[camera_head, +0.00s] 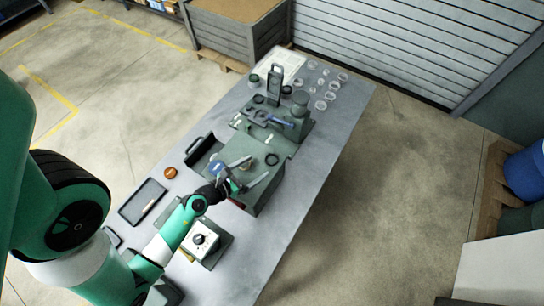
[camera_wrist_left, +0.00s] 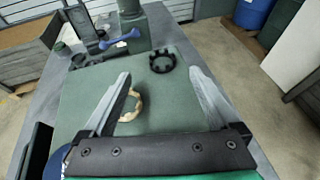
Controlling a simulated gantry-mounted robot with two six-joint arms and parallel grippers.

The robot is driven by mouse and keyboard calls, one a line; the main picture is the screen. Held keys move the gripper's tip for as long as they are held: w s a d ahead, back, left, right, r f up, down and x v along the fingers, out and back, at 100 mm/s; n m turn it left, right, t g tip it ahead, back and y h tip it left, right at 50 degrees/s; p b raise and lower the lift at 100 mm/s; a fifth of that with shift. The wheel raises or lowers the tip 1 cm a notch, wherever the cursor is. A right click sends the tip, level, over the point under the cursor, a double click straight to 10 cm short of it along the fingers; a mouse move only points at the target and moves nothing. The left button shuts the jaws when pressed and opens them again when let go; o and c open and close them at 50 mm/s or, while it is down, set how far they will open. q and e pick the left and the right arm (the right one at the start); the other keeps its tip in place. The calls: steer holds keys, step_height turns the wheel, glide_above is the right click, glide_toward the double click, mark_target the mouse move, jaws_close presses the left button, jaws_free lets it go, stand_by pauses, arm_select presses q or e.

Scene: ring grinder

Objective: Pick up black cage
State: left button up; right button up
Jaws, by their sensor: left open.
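The black cage, a small notched black ring, lies flat on top of the green machine block in the head view (camera_head: 272,159). It also shows in the left wrist view (camera_wrist_left: 162,61), just beyond my fingertips and between their lines. My left gripper (camera_head: 254,169) is over the block with its two grey fingers spread and empty. In the wrist view the left gripper (camera_wrist_left: 160,74) points toward the cage without touching it. A tan ring (camera_wrist_left: 129,105) lies nearer, partly hidden by the left finger. My right gripper does not show.
A blue-handled tool (camera_wrist_left: 120,39) and a green column (camera_head: 299,104) stand beyond the cage. Several clear rings (camera_head: 322,104) lie at the table's far end. A black tray (camera_head: 143,202) and an orange round part (camera_head: 170,173) are left of the block. The table's right strip is clear.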

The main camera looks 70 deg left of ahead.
mark_target(266, 165)
arm_select(q)
steer(key=shift+x, duration=3.05)
steer(key=shift+d+f, duration=0.1)
steer(key=shift+d, duration=0.05)
steer(key=c, duration=1.4)
